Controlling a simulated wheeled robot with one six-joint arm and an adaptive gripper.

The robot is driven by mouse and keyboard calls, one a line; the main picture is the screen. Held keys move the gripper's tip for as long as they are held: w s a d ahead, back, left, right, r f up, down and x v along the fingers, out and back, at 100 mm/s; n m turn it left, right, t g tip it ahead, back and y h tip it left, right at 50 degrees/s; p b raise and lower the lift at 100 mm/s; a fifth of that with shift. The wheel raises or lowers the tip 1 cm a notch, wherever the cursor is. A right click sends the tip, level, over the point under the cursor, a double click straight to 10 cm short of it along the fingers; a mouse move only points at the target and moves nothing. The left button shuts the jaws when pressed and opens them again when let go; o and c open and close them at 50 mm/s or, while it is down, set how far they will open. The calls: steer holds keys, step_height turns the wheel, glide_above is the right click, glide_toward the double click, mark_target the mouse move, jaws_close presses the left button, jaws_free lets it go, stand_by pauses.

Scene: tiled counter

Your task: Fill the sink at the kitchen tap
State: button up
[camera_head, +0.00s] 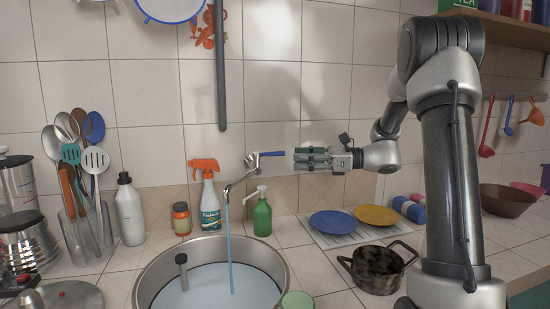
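The metal tap (240,178) stands at the back of the round sink (150,278), its spout over the bowl. A stream of water (229,245) runs from the spout. Pale blue water (205,291) lies in the sink. The tap's lever has a blue end (272,153) pointing right. My gripper (296,157) comes in from the right, level with the lever. Its fingers look close together, with nothing visible between them. The tips are just right of the lever's end; I cannot tell whether they touch it.
A dark upright plug or stopper (181,260) stands in the sink. An orange-topped spray bottle (207,205) and a green pump bottle (262,215) flank the tap. Blue (333,223) and yellow (377,215) plates and a dark pot (378,270) are right. A utensil holder (85,230) is left.

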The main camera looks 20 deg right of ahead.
mark_target(261, 153)
steer(key=w+a+m, duration=0.1)
steer(key=a, duration=0.1)
steer(key=a+r+m, duration=0.1)
steer(key=a, duration=0.2)
steer(key=w+a+m, duration=0.1)
steer(key=a, duration=0.1)
steer(key=shift+w+a+r+m+y, duration=0.15)
steer(key=shift+w+a+m+y, duration=0.1)
steer(key=shift+w+m+y, duration=0.05)
jaws_close()
